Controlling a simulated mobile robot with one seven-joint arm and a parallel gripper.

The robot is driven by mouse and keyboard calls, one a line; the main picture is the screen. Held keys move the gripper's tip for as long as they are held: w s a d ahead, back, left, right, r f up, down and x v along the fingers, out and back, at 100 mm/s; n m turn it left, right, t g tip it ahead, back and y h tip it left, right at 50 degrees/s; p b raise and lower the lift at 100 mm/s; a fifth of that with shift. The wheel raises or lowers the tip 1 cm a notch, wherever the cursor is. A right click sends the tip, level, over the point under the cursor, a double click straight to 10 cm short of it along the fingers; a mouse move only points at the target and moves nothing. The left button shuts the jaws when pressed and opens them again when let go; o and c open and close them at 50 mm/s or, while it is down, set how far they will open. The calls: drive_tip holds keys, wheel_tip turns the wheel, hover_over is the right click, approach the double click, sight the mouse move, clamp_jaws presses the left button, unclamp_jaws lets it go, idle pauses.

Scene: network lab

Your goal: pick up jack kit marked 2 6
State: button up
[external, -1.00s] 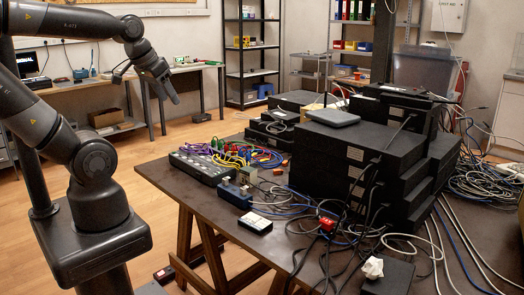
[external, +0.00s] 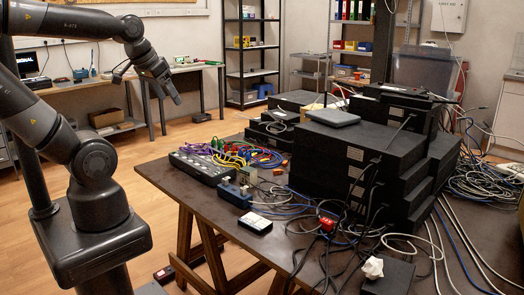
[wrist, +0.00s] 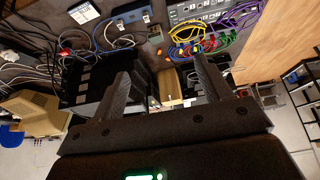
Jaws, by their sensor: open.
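No marking 2 6 is legible in either view, so I cannot tell which item is the jack kit. A small black box with a white label (external: 254,223) lies near the table's front edge; in the wrist view a white-labelled box (wrist: 83,13) is at the top. A small blue box (external: 235,195) lies behind it, and it also shows in the wrist view (wrist: 128,22). My gripper (external: 175,97) is raised in the air, left of and apart from the table. In the wrist view my gripper (wrist: 165,75) is open, with nothing between its fingers.
The dark table (external: 180,198) holds a grey switch (external: 200,167) with coloured cables, stacked black units (external: 345,150) and tangled cables. A red connector (external: 327,224) and a crumpled white piece (external: 372,267) are near the front. Clear wooden floor (external: 120,165) lies left of the table.

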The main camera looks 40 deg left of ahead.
drive_tip(key=g, duration=0.4)
hover_over(248, 169)
drive_tip(key=s, duration=0.1)
drive_tip(key=shift+n, duration=0.4)
drive_tip(key=f, duration=2.2)
drive_tip(key=shift+a, duration=0.35)
drive_tip(key=f, duration=0.4)
drive_tip(key=w+f, duration=0.1)
drive_tip(key=f, duration=0.1)
drive_tip(key=shift+f, duration=0.15)
drive_tip(key=f, duration=0.4)
drive_tip(key=shift+w+d, duration=0.1)
drive_tip(key=shift+d, duration=0.15)
drive_tip(key=shift+w+f, duration=0.15)
drive_tip(key=shift+f, duration=0.45)
